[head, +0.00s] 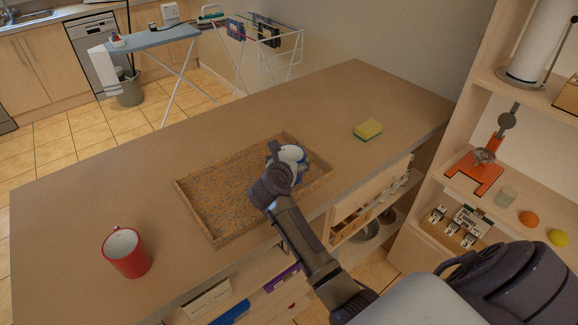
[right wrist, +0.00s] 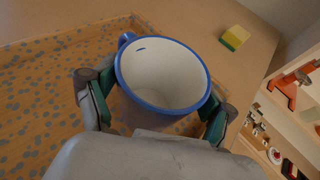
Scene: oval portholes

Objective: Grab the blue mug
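The blue mug (head: 293,154) is at the right end of the speckled tray (head: 208,231) on the counter, partly hidden by my right gripper (head: 286,163) in the head view. In the right wrist view the mug (right wrist: 165,72) shows a blue rim, a white inside and a blue handle at its upper left. The fingers of my right gripper (right wrist: 158,100) stand on either side of the mug, close to its wall. I cannot tell whether they press on it, or whether the mug rests on the tray floor. My left gripper is not in view.
A red mug (head: 127,254) stands on the counter left of the tray. A yellow and green sponge (head: 368,130) lies beyond the tray to the right. Shelves (head: 470,180) rise at the right. The counter behind the tray is clear.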

